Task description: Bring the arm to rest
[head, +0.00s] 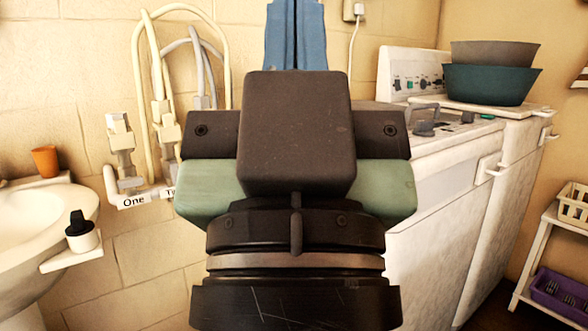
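My gripper (297,135) fills the middle of the head view, close to the camera. I see a dark box-shaped housing, a dark crossbar with screws, green parts on both sides and dark round wrist rings below.
At left are a white washbasin (30,235), an orange cup (45,161), a black-topped container (80,231) and hoses on taps (143,160). At right are white washing machines (440,195), stacked basins (490,84) and a shelf (545,235).

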